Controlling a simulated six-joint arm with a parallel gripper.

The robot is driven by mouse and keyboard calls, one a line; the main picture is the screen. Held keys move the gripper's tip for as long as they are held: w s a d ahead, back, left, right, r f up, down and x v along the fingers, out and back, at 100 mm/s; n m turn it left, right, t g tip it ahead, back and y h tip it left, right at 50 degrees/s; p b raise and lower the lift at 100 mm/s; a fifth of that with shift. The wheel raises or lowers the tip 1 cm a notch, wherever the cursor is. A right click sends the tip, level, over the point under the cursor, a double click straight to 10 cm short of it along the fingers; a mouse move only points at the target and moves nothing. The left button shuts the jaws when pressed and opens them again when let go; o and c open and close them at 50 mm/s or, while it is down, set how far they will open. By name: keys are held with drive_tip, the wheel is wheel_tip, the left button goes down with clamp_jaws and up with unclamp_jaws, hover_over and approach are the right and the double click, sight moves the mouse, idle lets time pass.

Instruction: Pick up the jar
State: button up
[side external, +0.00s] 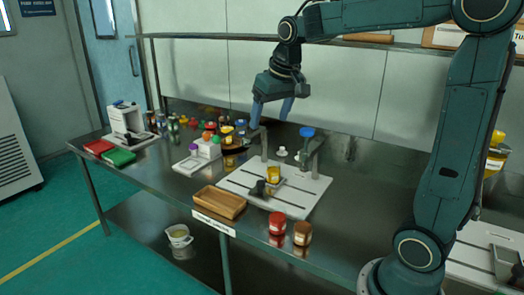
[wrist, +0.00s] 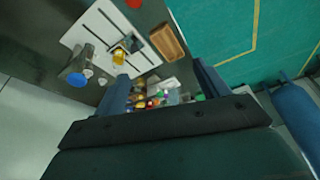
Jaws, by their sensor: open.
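Several jars are in view, and I cannot tell which one the task means. In the side view a yellow jar (side external: 273,174) stands on the white slotted plate (side external: 240,181), and a red jar (side external: 277,223) and a brown jar (side external: 302,232) stand at the table's front edge. The yellow jar also shows in the wrist view (wrist: 119,56). My gripper (side external: 271,112) is open and empty, high above the back of the table, apart from every jar. Its two fingers also show in the wrist view (wrist: 160,77).
A wooden tray (side external: 220,201) lies left of the jars. Small bottles, a white rack (side external: 207,148) and red and green boxes (side external: 118,157) fill the left. A shelf rail runs behind.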

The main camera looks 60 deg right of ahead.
drive_tip(key=w+d+f+m, duration=0.1)
drive_tip(key=w+d+f, duration=0.2)
drive_tip(key=w+d, duration=0.35)
drive_tip(key=m+g, duration=0.3)
drive_tip(key=m, duration=0.1)
hover_over(273, 169)
drive_tip(key=d, duration=0.1)
wheel_tip(273, 169, down, 18)
drive_tip(key=shift+d+r, duration=0.15)
drive_tip(key=shift+r, duration=0.05)
wheel_tip(273, 169, down, 8)
drive_tip(key=shift+w+d+f, duration=0.25)
drive_tip(key=shift+w+d, duration=0.1)
drive_tip(key=shift+w, duration=0.05)
drive_tip(key=shift+w+d+f, duration=0.15)
drive_tip(key=shift+f, duration=1.15)
drive_tip(key=shift+w+d+f, duration=0.1)
drive_tip(key=shift+d+f, duration=0.05)
drive_tip(key=shift+f, duration=1.1)
